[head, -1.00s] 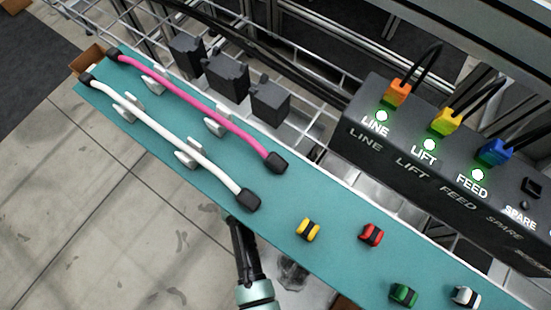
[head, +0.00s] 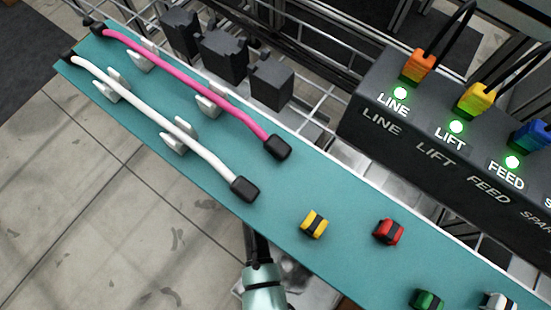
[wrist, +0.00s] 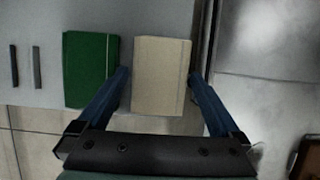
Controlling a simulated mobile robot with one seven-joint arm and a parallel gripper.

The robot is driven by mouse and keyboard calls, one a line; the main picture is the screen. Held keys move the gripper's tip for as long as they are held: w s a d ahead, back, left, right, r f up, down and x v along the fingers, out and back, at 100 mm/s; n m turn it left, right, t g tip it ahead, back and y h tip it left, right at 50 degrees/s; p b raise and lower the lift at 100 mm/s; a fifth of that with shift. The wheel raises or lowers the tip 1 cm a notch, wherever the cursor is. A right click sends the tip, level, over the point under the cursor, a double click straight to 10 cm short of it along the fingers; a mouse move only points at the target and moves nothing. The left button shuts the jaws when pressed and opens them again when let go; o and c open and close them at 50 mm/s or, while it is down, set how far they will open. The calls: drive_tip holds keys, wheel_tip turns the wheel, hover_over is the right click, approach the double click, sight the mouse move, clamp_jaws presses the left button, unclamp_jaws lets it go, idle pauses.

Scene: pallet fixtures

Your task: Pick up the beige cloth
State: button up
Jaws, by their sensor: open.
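The beige cloth (wrist: 160,58) is a flat, neat rectangle with a line along its right side, lying on a pale surface in the wrist view. A green rectangular piece (wrist: 90,69) lies to its left with a small gap. My gripper (wrist: 159,73) is open, its two blue fingers spread to the left and right of the beige cloth's near part. I cannot tell their height above it. The cloth does not show in the head view.
In the head view, a teal shelf (head: 215,200) carries a white cable (head: 150,122), a pink cable (head: 190,82) and several small coloured pieces. A dark labelled box (head: 425,130) stands behind it. Two dark strips (wrist: 25,67) lie left in the wrist view.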

drive_tip(key=shift+f, duration=0.2)
idle(0.4)
drive_tip(key=shift+c, duration=0.2)
drive_tip(key=c, duration=1)
drive_tip(key=shift+c, duration=0.2)
drive_tip(key=shift+r, duration=0.35)
wheel_tip(320, 180, up, 4)
drive_tip(key=p, duration=0.3)
drive_tip(key=shift+p, duration=0.35)
drive_tip(key=s+a+p, duration=0.5)
drive_tip(key=s+a, duration=0.5)
drive_tip(key=s, duration=0.4)
drive_tip(key=shift+s+a+f, duration=0.3)
drive_tip(key=shift+f, duration=0.1)
